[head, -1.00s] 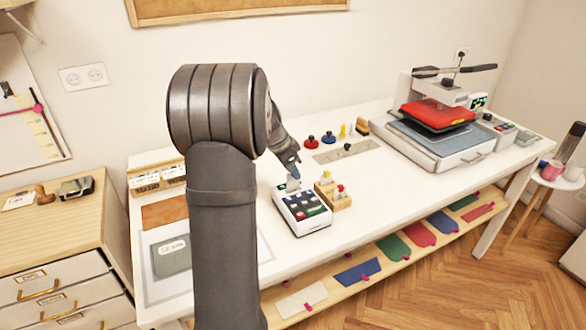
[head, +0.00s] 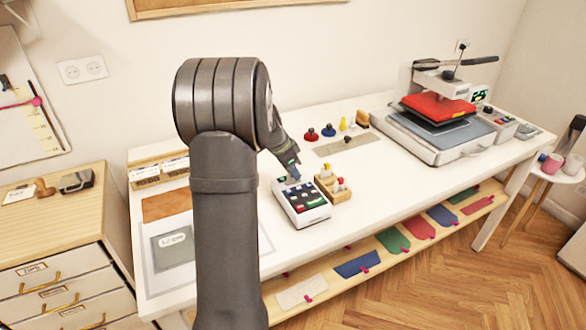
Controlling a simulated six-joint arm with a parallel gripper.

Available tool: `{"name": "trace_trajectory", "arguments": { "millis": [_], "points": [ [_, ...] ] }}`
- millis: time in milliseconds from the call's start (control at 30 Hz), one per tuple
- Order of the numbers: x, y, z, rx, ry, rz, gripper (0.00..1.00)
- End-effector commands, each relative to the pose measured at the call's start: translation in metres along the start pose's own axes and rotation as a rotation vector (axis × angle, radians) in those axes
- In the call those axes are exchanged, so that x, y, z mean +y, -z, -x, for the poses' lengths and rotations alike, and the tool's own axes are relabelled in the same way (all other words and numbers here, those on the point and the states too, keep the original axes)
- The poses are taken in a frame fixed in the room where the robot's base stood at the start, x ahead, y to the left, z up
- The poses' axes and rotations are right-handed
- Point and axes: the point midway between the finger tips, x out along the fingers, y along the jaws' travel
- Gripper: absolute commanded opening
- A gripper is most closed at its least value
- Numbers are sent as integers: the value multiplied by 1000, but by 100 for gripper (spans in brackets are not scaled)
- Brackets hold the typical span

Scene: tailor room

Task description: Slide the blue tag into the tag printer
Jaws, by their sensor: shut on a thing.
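The tag printer (head: 303,207) is a small white machine with several coloured keys on its sloped top, standing on the white table. My gripper (head: 293,177) is at the printer's back edge, pointing down. It is shut on a small bluish piece, which I take to be the blue tag (head: 296,179). Most of the tag is hidden by the fingers or too small to make out. I cannot tell whether its lower end is inside the printer or just above it.
A wooden block with coloured knobs (head: 333,188) stands close on the printer's right. Stamps (head: 328,131) stand behind, and a heat press (head: 437,133) is at the far right. Several coloured pieces lie on the lower shelf (head: 327,279). The table's middle right is clear.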

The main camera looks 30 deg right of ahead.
Motion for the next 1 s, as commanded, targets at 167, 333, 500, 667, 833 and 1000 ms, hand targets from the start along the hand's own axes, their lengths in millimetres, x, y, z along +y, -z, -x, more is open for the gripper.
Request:
{"name": "trace_trajectory", "arguments": {
  "millis": [167,333,500,667,833,1000],
  "points": [
    [0,-2,-5,0,-1,1,0],
    [0,-4,-10,0,-2,0,0],
    [0,-5,-12,0,-1,0,0],
    [0,-5,-12,0,-1,0,0],
    [0,-5,-12,0,-1,0,39],
    [1,-5,-12,0,-2,0,39]
  ]
}}
